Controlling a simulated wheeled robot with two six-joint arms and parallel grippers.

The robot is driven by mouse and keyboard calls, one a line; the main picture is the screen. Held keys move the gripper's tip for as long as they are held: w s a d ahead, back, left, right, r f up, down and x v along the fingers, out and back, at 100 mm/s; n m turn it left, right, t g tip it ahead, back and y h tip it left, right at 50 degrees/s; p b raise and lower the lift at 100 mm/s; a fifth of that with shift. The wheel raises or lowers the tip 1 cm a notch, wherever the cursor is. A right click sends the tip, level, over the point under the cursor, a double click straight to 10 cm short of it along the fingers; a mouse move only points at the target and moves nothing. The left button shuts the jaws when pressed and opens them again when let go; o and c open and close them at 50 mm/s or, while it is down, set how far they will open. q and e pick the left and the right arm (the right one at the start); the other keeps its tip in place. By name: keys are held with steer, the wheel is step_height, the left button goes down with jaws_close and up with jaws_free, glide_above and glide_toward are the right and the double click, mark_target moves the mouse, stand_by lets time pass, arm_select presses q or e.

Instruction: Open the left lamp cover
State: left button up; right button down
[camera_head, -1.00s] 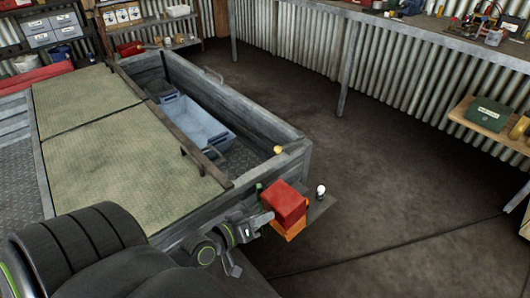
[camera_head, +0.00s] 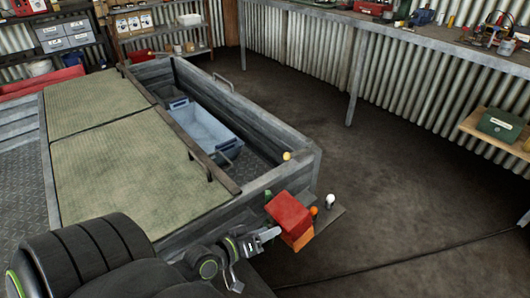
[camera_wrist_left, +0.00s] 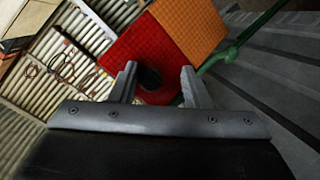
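The lamp cover (camera_head: 290,212), a red block with an orange part (camera_head: 301,241), is at the trailer's near right corner. A small orange bulb (camera_head: 314,211) and a white bulb (camera_head: 330,200) show just right of it. My left gripper (camera_head: 274,236) is at the cover's lower left side. In the left wrist view the red face (camera_wrist_left: 150,48) fills the space ahead of the open fingers (camera_wrist_left: 158,88). A dark round spot (camera_wrist_left: 150,78) on it shows between the fingertips; contact cannot be told. My right gripper is not in view.
The grey trailer (camera_head: 262,185) holds a blue-grey bin (camera_head: 205,130). A yellow ball-like knob (camera_head: 287,156) sits by its corner. A long workbench (camera_head: 420,35) runs along the corrugated wall. The floor (camera_head: 390,180) right of the trailer is clear.

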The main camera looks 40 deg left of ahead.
arm_select(q)
steer(key=shift+r, duration=0.2)
steer(key=b+v, duration=0.2)
steer(key=v, duration=1.5)
steer(key=shift+s+b, duration=0.25)
steer(key=shift+b, duration=0.15)
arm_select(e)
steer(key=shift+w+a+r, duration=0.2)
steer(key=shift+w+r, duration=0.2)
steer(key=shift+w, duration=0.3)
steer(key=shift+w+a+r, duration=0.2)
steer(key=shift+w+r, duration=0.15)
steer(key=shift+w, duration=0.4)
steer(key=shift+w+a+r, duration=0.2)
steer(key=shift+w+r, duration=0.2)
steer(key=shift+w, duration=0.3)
arm_select(q)
steer(key=shift+f, duration=0.15)
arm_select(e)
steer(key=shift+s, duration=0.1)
